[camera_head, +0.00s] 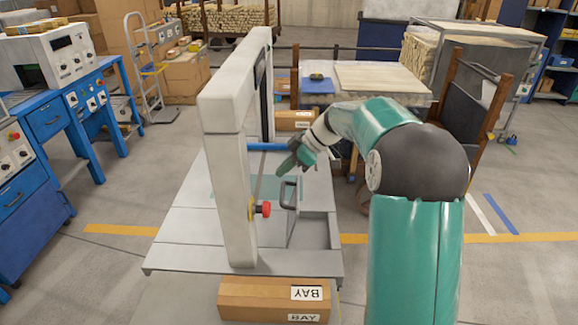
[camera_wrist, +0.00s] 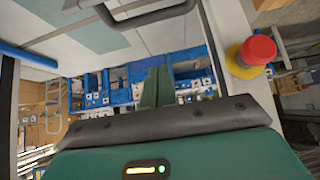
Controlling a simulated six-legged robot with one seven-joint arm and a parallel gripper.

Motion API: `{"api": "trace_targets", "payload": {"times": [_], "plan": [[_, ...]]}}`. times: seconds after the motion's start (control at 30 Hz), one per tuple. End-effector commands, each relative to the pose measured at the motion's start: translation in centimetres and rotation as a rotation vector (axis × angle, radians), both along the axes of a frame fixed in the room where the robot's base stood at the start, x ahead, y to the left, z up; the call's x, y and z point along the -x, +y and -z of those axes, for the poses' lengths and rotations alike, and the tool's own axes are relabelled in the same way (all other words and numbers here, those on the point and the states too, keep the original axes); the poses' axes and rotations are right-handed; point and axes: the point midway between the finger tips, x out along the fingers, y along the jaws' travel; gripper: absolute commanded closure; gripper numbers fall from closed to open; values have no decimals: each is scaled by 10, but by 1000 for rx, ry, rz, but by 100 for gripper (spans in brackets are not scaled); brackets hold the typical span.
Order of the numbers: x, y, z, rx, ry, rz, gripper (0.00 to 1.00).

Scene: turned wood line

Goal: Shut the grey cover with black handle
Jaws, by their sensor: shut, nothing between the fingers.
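The grey cover (camera_head: 294,225) stands raised, nearly edge-on, beside an open recess in the machine's bed in the head view. Its black handle (camera_head: 282,195) sticks out from its left face. The handle (camera_wrist: 150,16) also crosses the top of the wrist view, in front of a light grey surface. My gripper (camera_head: 285,167) is above the handle and appears apart from it. In the wrist view its green fingers (camera_wrist: 158,84) are together and empty, below the handle in the picture.
A tall pale frame (camera_head: 228,180) stands left of the cover, with a red button (camera_head: 264,208) on it, also large in the wrist view (camera_wrist: 258,51). A blue bar (camera_head: 266,147) lies close to my gripper. A cardboard box (camera_head: 260,298) sits at the front.

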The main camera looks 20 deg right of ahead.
Motion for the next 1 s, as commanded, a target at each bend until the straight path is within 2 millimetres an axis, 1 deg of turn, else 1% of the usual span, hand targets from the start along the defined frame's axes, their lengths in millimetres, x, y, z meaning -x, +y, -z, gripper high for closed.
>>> {"api": "trace_targets", "payload": {"times": [0.03,0.33,0.4,0.6,0.73,1.0], "plan": [[-1,9,8,-1,2,-5,100],[-14,47,52,1,4,-6,100],[-10,29,55,1,3,1,100],[-5,10,63,1,0,-3,100],[-4,6,64,1,0,-4,100],[-4,6,64,0,0,-4,100]]}}
